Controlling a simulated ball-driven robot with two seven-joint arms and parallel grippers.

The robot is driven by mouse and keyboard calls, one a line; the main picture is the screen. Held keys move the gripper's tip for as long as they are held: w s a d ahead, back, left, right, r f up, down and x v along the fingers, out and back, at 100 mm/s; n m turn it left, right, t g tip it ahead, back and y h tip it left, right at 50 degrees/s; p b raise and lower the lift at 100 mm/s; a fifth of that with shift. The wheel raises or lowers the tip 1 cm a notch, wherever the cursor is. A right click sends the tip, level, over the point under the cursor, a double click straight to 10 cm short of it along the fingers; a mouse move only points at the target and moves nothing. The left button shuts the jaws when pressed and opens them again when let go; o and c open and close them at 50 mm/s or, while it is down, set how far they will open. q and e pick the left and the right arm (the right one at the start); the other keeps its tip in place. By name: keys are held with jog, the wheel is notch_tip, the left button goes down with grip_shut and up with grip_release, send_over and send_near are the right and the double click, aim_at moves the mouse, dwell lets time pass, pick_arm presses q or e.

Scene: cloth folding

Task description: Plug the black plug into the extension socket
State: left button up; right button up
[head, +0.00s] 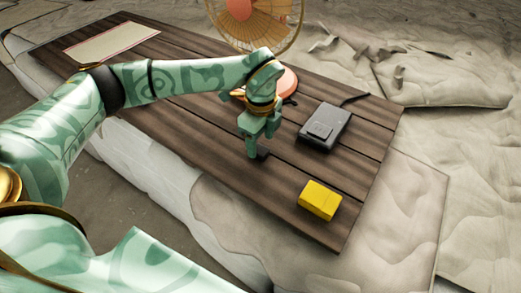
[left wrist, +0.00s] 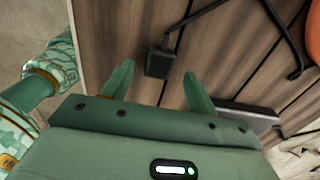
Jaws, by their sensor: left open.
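The black plug (left wrist: 160,63) lies on the wooden table, with its cable leading up and right in the left wrist view. In the head view the plug (head: 263,154) shows partly, as a small dark piece beside the fingertips. My left gripper (head: 257,146) is open above the table. In the left wrist view its two fingers (left wrist: 158,70) point toward the plug, one on each side; whether they touch it I cannot tell. A dark grey box (head: 325,127), seemingly the extension socket, lies to the right of the gripper. My right gripper is not in view.
A yellow block (head: 320,200) sits near the table's front right corner. An orange fan (head: 255,20) stands at the back, behind my left wrist. A pale flat panel (head: 110,42) lies at the far left.

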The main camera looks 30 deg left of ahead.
pick_arm(q)
jog(key=shift+f, duration=1.4)
jog(key=c, duration=1)
jog(key=shift+r, duration=0.55)
jog(key=s+r+b, duration=0.1)
jog(key=s+r, duration=0.3)
jog(key=s+r+b, duration=0.1)
jog(key=s+r, duration=0.3)
jog(key=s, duration=0.1)
jog(key=s+r+b, duration=0.1)
jog(key=s+r, duration=0.3)
jog(key=s, duration=0.1)
